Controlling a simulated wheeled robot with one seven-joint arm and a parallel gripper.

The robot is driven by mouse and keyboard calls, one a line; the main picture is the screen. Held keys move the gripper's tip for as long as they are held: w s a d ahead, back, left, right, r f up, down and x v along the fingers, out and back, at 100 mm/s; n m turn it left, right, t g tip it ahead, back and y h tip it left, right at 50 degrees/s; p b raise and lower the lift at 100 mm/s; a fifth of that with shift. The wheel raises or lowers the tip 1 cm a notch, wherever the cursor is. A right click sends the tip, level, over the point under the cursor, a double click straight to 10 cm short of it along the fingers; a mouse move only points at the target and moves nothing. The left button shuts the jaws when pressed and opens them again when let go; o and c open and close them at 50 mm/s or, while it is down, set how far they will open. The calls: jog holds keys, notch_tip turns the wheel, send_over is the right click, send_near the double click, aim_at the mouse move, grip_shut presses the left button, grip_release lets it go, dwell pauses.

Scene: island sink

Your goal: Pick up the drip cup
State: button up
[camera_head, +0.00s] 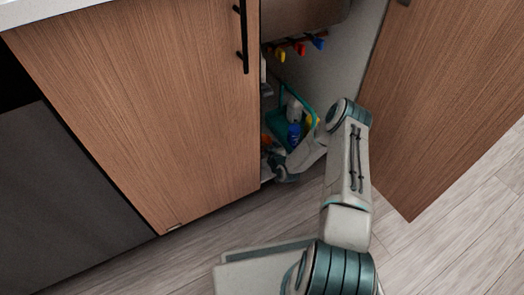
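My arm reaches into the open cabinet under the sink. Its end, my gripper (272,166), is low at the cabinet's front left, close to the edge of the closed door. It is small and dark there, and its fingers cannot be made out. I cannot pick out the drip cup for certain. A small orange thing (266,140) shows just above my gripper, partly cut off by the closed door. Whether my gripper touches anything is hidden.
A teal caddy (283,122) with a blue bottle (293,135) stands inside the cabinet. Coloured clips (300,47) hang above. The left door (160,110) is closed; the right door (445,95) stands open beside my arm. The wooden floor (440,255) in front is clear.

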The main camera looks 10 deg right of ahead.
jog(key=c, duration=1)
jog(key=shift+r, duration=0.2)
jog(key=shift+r+p, duration=2.5)
jog(key=shift+r, duration=2.3)
